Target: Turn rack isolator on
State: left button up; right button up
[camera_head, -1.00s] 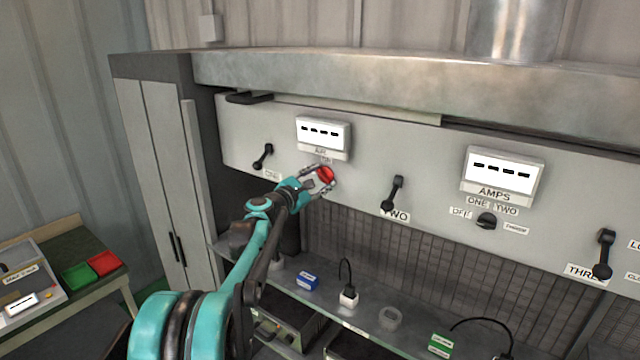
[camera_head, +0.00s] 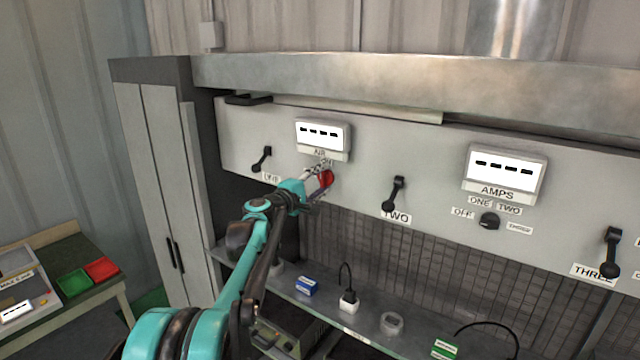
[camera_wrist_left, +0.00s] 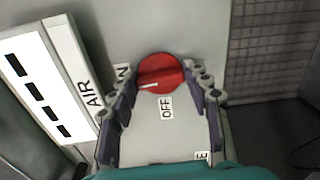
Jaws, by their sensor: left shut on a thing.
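The red round isolator knob (camera_head: 326,179) sits on the grey panel below the AIR display (camera_head: 323,135). My left gripper (camera_head: 319,182) is at the knob, with its fingers on opposite sides of it. In the left wrist view the red knob (camera_wrist_left: 160,73) lies between the fingertips of the left gripper (camera_wrist_left: 164,80), which is shut on it. A short white mark shows on the knob's face. An OFF label (camera_wrist_left: 166,107) is just below the knob, and a partly hidden ON label (camera_wrist_left: 122,73) is at its left. My right gripper is not in view.
Black lever switches sit on the panel, one left of the knob (camera_head: 262,159) and one at TWO (camera_head: 395,194). The AMPS display (camera_head: 504,174) is farther right. A shelf (camera_head: 345,322) with small items runs below. A tall cabinet (camera_head: 160,180) stands at the left.

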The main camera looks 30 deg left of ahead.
pick_arm(q)
jog(key=shift+f+m, duration=0.1)
jog(key=shift+m, duration=0.5)
jog(key=o, duration=1.2)
jog(key=shift+c, duration=0.2)
jog(key=s, duration=1.2)
jog(key=shift+a, duration=0.4)
